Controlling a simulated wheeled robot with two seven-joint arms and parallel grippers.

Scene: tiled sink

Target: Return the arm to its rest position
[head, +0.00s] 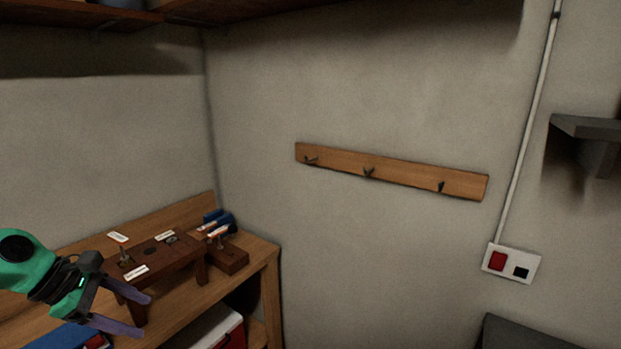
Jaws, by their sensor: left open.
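My left gripper (141,315) comes in at the lower left on a green and black arm. Its two purple-grey fingers are spread apart, with nothing visible between them. It is in front of a dark brown wooden stand (168,257) on the wooden bench, and its upper finger overlaps the stand's near leg in the picture. I cannot tell whether they touch. My right gripper is not in view.
The wooden bench (262,252) stands in the corner, with a small brown block (228,259) and blue-handled items (216,219) at its back. A hook rail (390,172) and a switch plate (511,263) are on the wall. The space before the wall looks clear.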

